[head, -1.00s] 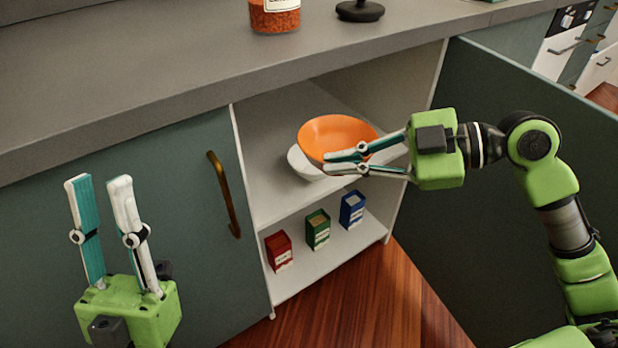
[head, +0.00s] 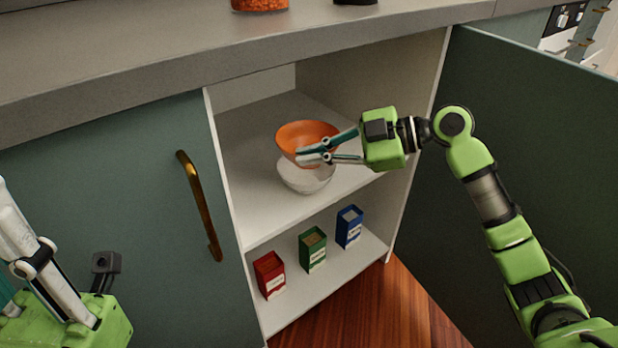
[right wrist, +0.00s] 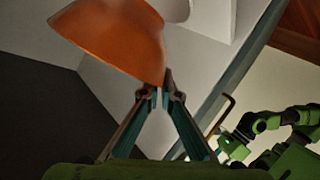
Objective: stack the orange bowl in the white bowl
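The orange bowl (head: 300,133) is over the white bowl (head: 306,180), which stands upright on the upper shelf of the open cabinet. I cannot tell whether the bowls touch; the orange one's underside is partly behind my fingers. My right gripper (head: 303,157) is shut on the near rim of the orange bowl. In the right wrist view the orange bowl (right wrist: 115,35) tilts in the picture, its edge at the meeting fingertips (right wrist: 165,85). My left gripper (head: 12,240) is at the left edge of the head view, empty, its fingers apart and partly cut off.
Red (head: 269,275), green (head: 312,250) and blue (head: 349,227) boxes stand on the lower shelf (head: 315,295). The open door (head: 540,150) is at the right, a closed door with a brass handle (head: 200,205) at the left. The countertop (head: 150,60) overhangs the shelves.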

